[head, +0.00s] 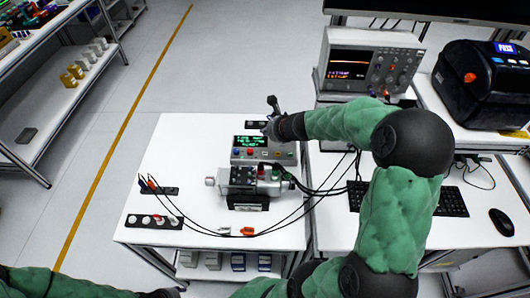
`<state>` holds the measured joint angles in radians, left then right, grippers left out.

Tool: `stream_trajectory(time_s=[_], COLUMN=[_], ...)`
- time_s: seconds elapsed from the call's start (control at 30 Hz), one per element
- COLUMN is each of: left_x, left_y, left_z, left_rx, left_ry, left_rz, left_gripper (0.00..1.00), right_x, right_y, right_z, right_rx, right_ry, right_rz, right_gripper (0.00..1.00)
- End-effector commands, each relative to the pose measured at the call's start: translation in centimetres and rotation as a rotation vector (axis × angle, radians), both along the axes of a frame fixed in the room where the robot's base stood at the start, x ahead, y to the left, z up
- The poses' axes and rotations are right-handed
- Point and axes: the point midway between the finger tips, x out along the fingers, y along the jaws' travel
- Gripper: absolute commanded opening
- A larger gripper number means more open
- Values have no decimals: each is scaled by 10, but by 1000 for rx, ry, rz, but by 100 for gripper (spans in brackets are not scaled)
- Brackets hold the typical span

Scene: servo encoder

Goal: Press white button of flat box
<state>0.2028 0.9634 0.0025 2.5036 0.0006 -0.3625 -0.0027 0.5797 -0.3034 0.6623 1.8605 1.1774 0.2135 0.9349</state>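A grey box (240,160) with a green-text display (250,141) and small coloured buttons on its front stands at the back of the white table. A low dark box (136,220) with several round pale and red parts on top lies at the table's front left. I cannot tell for sure which box has the white button. My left gripper (165,293) is at the bottom edge, mostly cut off, away from both boxes.
A servo motor (242,178) on a dark mount stands before the grey box, with black cables looping across the white table (185,150). Orange connectors (247,231) lie in front. An oscilloscope (350,68), keyboard (452,202) and mouse (502,222) are to the right. The table's left back is clear.

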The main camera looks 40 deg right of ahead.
Motion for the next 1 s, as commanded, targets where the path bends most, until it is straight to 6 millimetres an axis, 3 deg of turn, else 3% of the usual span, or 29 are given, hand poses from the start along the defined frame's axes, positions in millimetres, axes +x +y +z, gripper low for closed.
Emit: stream_trajectory(time_s=[0.37,1.0], left_x=[0,0], left_y=[0,0], left_z=[-11,-77], left_rx=[0,0], left_ry=[0,0], left_rz=[0,0], left_gripper=[40,40], right_x=[0,0], right_y=[0,0], right_z=[-11,-80], right_rx=[0,0], right_ry=[0,1], right_rz=[0,0], right_gripper=[0,0])
